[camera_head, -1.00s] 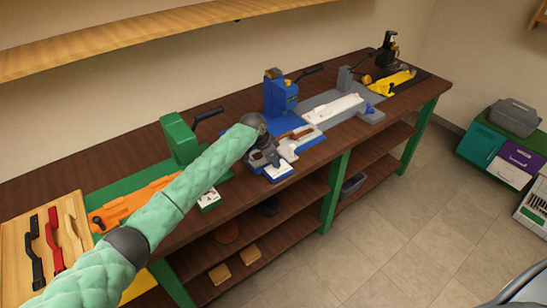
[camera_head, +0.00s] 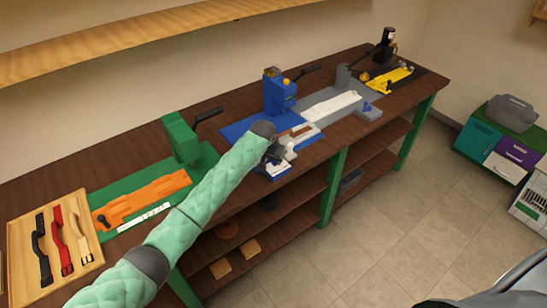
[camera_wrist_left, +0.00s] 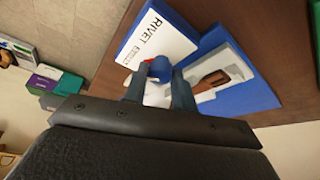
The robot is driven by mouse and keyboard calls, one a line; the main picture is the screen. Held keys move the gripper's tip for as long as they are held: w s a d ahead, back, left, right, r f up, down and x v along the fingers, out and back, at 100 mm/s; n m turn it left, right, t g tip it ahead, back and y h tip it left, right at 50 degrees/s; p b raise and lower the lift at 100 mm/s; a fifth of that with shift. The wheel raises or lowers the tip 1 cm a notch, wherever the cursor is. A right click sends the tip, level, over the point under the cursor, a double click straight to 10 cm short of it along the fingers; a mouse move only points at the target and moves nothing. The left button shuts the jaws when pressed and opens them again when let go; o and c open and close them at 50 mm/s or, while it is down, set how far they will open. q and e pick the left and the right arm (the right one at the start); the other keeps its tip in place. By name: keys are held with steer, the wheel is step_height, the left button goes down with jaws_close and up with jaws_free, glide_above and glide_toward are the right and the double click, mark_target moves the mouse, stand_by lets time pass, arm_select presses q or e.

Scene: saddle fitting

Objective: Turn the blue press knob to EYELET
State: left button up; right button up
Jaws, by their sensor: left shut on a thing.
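The blue press (camera_head: 279,94) stands on a blue base (camera_head: 236,128) at the middle of the bench. The blue knob (camera_wrist_left: 160,68) sits in front of a white label plate (camera_wrist_left: 150,36) that reads RIVET, with smaller unreadable print below. A bit of red shows beside the knob. My left gripper (camera_wrist_left: 159,92) is shut on the knob, one finger on each side. In the head view, my left gripper (camera_head: 272,158) is at the front edge of the blue base, and my arm hides the knob. My right gripper is not in view.
A green press (camera_head: 180,140) with an orange strip (camera_head: 142,199) stands to the left. A wooden board (camera_head: 18,268) with several straps lies at far left. A grey fixture (camera_head: 368,112) and a black press (camera_head: 387,48) stand to the right.

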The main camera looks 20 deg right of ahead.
mark_target(271, 170)
arm_select(q)
steer(key=o, duration=1)
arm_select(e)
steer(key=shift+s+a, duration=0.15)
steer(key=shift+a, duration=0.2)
arm_select(q)
steer(key=shift+r, duration=0.1)
steer(key=shift+s+a+r+b, duration=0.1)
steer(key=shift+r+b, duration=0.2)
steer(key=shift+b, duration=0.05)
steer(key=shift+b+v, duration=1.35)
steer(key=shift+v, duration=2.1)
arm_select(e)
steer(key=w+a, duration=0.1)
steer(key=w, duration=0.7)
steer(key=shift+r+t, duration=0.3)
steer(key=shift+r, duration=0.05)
